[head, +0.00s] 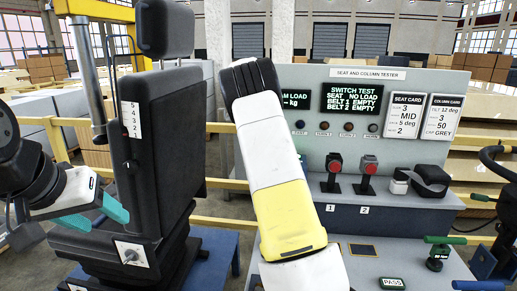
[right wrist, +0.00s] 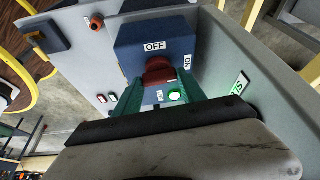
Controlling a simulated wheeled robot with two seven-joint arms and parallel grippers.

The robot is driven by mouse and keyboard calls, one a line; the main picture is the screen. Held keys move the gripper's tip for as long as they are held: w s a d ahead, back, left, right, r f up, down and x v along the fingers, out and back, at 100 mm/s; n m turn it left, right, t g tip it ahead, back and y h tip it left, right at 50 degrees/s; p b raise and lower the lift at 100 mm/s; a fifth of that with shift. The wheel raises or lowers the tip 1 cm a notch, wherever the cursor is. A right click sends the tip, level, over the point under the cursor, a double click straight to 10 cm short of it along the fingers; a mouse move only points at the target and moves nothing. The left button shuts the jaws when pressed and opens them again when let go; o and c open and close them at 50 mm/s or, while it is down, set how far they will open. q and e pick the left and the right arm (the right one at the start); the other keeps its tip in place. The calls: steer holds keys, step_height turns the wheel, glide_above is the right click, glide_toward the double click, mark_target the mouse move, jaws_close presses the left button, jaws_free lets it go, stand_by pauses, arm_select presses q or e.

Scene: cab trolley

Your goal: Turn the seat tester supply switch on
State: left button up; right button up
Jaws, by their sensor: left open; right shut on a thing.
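The supply switch is a red knob (right wrist: 158,70) on a blue box (right wrist: 130,45) in the right wrist view. An OFF label (right wrist: 154,46) sits above it and an ON label (right wrist: 187,62) to its right. My right gripper (right wrist: 160,82) is shut on the knob, with a teal finger on each side. I cannot tell which label the knob points to. A green lamp (right wrist: 174,96) below the knob is lit. My left gripper (head: 108,220) is open and empty beside the black seat (head: 160,140) in the head view.
My right arm crosses the middle of the head view and hides part of the panel.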

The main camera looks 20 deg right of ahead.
steer(key=shift+w+m, duration=0.1)
steer(key=shift+m, duration=0.4)
steer(key=o, duration=1.4)
steer(key=v, duration=0.7)
steer(key=shift+w+a+r, duration=0.1)
steer(key=shift+w+r, duration=0.05)
steer(key=shift+r, duration=0.25)
